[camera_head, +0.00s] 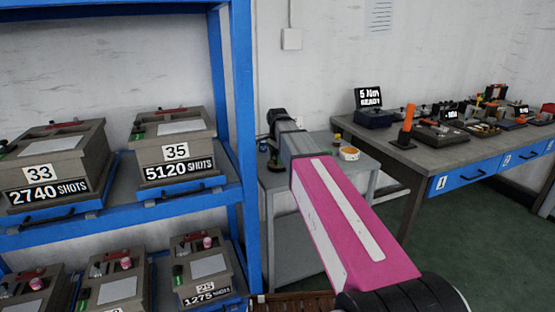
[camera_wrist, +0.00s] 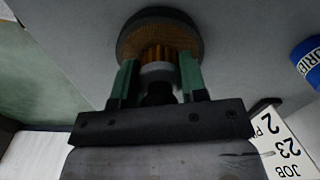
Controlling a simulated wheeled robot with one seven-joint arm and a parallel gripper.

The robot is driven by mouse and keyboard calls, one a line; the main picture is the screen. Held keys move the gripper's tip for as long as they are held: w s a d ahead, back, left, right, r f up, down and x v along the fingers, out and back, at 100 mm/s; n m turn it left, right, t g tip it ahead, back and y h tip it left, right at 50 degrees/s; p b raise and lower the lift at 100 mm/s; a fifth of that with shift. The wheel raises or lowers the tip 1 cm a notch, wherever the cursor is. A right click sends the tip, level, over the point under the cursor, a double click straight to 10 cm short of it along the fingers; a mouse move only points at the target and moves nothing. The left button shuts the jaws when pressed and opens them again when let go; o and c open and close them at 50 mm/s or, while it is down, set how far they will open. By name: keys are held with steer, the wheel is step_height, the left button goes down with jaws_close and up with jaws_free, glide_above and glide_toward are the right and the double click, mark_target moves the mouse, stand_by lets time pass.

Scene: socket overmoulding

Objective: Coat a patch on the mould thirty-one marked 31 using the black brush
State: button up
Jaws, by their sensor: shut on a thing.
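My gripper (camera_wrist: 158,78) has its two green fingers shut on a brush (camera_wrist: 158,71). A black part, a pale collar and orange-brown bristles of the brush show between and beyond the fingers. The bristle end is at a round dark pot with a brown inside (camera_wrist: 127,42); whether it touches the contents I cannot tell. In the head view my pink arm reaches over a small grey table (camera_head: 322,147) and hides much of what is there. I see no mould marked 31; moulds marked 33 (camera_head: 62,165) and 35 (camera_head: 180,151) stand on the blue rack.
A lower rack shelf holds several moulds, one marked 1275 shots (camera_head: 205,265). A white-and-orange round item (camera_head: 349,153) sits on the small table. A job card (camera_wrist: 283,150) and a blue-banded container (camera_wrist: 308,62) are near my gripper. A cluttered bench (camera_head: 450,150) stands right.

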stand_by(0.3)
steer(key=shift+r, duration=3.5)
steer(key=s+d+f+n, duration=0.1)
steer(key=s+d+n, duration=0.2)
steer(key=s+d+f+n, duration=0.2)
steer(key=s+d+n, duration=0.2)
steer(key=s+d+f+n, duration=0.2)
steer(key=s+d+n, duration=0.1)
steer(key=n, duration=0.1)
steer(key=shift+s+d+f, duration=0.1)
steer(key=shift+s+d, duration=0.05)
steer(key=shift+d, duration=0.15)
steer(key=shift+s+d+f+n, duration=0.25)
steer(key=shift+s+d+n, duration=0.3)
steer(key=shift+n, duration=0.25)
steer(key=shift+s, duration=0.1)
